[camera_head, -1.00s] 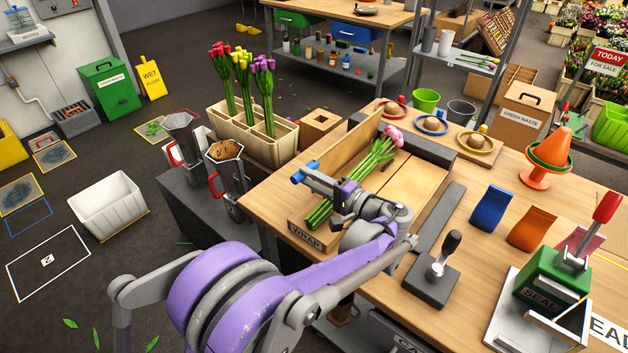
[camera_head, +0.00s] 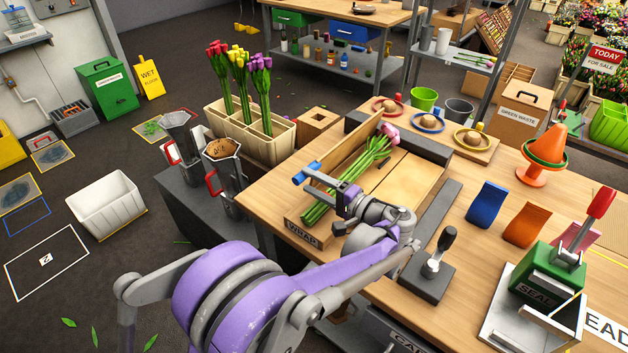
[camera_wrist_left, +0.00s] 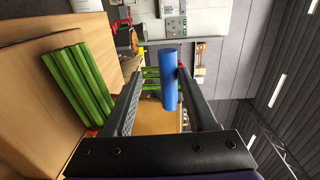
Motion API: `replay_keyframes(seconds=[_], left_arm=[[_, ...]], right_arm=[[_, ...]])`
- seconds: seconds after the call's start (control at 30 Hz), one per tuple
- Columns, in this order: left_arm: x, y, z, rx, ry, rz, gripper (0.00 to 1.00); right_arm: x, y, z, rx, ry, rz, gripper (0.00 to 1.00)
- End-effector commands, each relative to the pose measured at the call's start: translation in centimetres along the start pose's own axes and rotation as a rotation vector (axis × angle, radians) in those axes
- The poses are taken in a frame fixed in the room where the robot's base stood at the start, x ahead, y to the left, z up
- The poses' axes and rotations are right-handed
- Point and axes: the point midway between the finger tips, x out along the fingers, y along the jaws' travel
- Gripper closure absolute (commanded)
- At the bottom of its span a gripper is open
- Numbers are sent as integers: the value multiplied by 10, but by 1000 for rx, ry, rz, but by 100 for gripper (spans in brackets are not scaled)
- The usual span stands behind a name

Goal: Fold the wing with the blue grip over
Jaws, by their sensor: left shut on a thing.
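The wing (camera_head: 345,152) is a thin wooden board standing raised along the left side of the wrap station (camera_head: 303,233). Its blue grip (camera_head: 306,173) sticks out at the near end. My left gripper (camera_head: 315,178) is shut on this grip, and the wrist view shows the blue cylinder (camera_wrist_left: 169,80) between the two fingers. A tulip bunch (camera_head: 365,165) with pink heads and green stems lies in the station beside the wing. Its stems (camera_wrist_left: 78,85) also show at the left of the wrist view. My right gripper is out of view.
A grey lever on a dark base (camera_head: 437,262) stands right of the station. Blue and orange sleeves (camera_head: 487,205) and a green sealer (camera_head: 548,285) are farther right. A planter of tulips (camera_head: 255,140) and metal jugs (camera_head: 222,165) stand at the left.

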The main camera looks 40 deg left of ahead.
Motion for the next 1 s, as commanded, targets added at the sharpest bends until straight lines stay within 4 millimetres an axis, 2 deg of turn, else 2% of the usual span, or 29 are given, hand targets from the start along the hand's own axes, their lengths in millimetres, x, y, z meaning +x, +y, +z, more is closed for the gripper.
replay_keyframes(seconds=[0.03,0.1,0.63,0.77,1.0], left_arm=[[1,4,2,0,-7,6,51],[1,3,2,0,-7,6,41],[-4,1,1,0,-3,4,41],[-21,0,0,0,-1,4,41],[-70,0,0,0,-1,3,41]], right_arm=[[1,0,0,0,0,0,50],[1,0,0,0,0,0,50],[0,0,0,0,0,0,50],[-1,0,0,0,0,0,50],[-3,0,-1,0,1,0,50]])
